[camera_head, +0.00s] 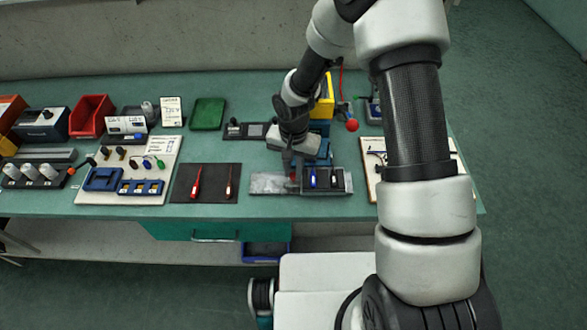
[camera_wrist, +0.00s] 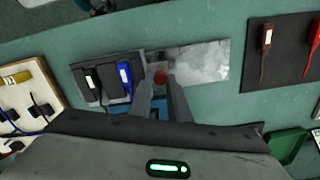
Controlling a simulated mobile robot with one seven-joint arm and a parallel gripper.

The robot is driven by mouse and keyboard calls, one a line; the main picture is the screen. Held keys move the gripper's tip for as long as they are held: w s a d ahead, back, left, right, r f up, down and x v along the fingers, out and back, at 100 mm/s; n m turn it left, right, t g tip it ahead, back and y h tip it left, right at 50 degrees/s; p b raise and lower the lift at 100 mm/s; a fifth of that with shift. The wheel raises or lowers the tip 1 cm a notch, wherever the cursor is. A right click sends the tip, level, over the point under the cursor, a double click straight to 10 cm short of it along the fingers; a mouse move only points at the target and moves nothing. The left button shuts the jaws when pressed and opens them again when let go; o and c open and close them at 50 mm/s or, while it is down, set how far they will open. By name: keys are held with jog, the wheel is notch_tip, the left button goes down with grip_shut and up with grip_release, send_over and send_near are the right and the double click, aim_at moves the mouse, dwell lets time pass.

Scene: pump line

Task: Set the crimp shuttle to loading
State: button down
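The crimp shuttle seems to be the dark tray (camera_head: 346,190) with a blue-marked tool and a white-marked dark tool in it, beside a bare metal plate (camera_head: 268,184). In the wrist view the tray (camera_wrist: 110,66) is left and the plate (camera_wrist: 205,62) right. A red knob (camera_wrist: 160,77) shows between the tray and plate. My gripper (camera_wrist: 161,76) has its fingers either side of this knob with a narrow gap; whether they press on it is unclear. In the head view my gripper (camera_head: 293,170) is low over the tray's left end.
A blue and yellow press (camera_head: 325,95) with a red ball lever (camera_head: 352,125) stands behind my gripper. A pale board (camera_head: 371,150) is to the right, partly hidden by my arm. A green tray (camera_head: 208,113) stands at the back.

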jog(key=shift+a, duration=0.1)
jog(key=a+b, duration=0.5)
jog(key=a, duration=0.8)
jog(key=shift+w, duration=0.1)
jog(key=shift+a+r, duration=0.1)
jog(key=shift+a, duration=0.1)
jog(key=c, duration=1.7)
grip_release()
jog(key=shift+a, duration=0.1)
jog(key=shift+o, duration=0.2)
